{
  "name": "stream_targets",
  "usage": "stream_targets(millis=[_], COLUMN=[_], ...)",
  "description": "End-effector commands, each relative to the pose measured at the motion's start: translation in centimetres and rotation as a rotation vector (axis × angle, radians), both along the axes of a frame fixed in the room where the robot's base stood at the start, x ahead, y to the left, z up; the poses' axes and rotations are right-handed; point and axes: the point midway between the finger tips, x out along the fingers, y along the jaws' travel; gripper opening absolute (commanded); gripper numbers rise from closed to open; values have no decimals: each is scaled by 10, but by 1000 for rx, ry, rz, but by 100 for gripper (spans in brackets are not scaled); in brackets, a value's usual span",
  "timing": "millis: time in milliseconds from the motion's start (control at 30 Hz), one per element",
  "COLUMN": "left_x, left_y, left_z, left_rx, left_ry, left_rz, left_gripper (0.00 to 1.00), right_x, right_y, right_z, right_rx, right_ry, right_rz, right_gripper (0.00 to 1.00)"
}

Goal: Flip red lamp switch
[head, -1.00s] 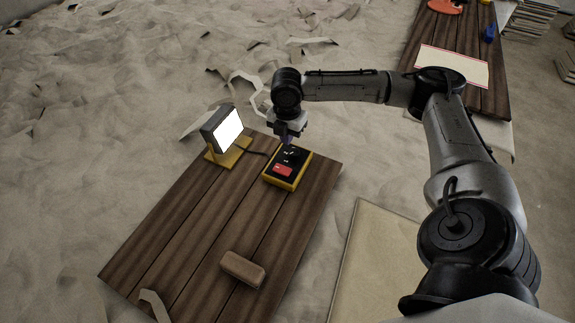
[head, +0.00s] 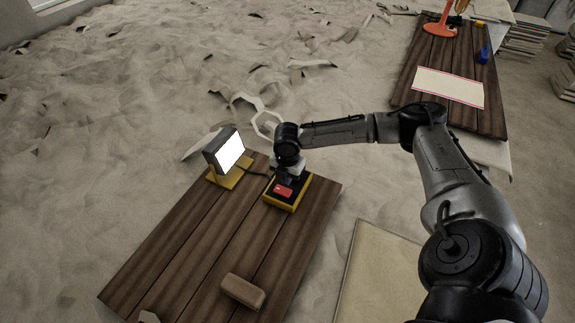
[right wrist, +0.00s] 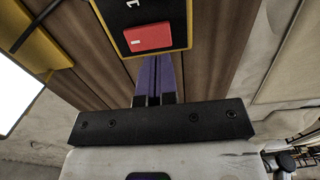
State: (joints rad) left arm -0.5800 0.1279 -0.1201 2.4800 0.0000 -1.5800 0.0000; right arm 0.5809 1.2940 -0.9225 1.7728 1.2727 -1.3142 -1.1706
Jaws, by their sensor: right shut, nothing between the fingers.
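The red switch (head: 283,190) sits on a black and yellow switch box (head: 290,207) on the wooden table. It also shows at the top of the right wrist view (right wrist: 148,37), beside a black part with a white mark. A small lamp (head: 226,153) on a yellow stand has a bright white face, and a dark cable runs from it towards the box. My right gripper (right wrist: 155,58) is shut and empty, its purple fingers reaching the box's edge in the right wrist view; I cannot tell whether they touch. In the head view my wrist hides the box's far end.
A brown block (head: 243,291) lies near the table's front. The wooden table (head: 190,240) is mostly clear between block and lamp. A second table (head: 440,65) with a pale sheet (head: 449,87) stands at the back right.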

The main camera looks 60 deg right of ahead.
Motion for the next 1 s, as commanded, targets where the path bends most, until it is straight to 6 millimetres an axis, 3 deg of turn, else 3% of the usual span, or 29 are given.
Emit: stream_targets(millis=[200, 400, 900, 1000], left_x=[0, 0, 0, -1], left_y=[-1, -3, -3, -2], left_z=[11, 15, 16, 12], left_rx=[-4, -12, -9, -5], left_ry=[1, 0, 0, 2], left_rz=[3, 8, 5, 4], left_gripper=[43, 43, 43, 43], right_x=[-1, -1, 0, 9], right_y=[0, 0, 0, 9], right_z=[-31, -47, -53, -57], right_rx=[0, 0, -1, 3], right_ry=[2, 1, -1, -19], right_rz=[-1, -2, 1, 21], right_gripper=[0, 0, 0, 0])
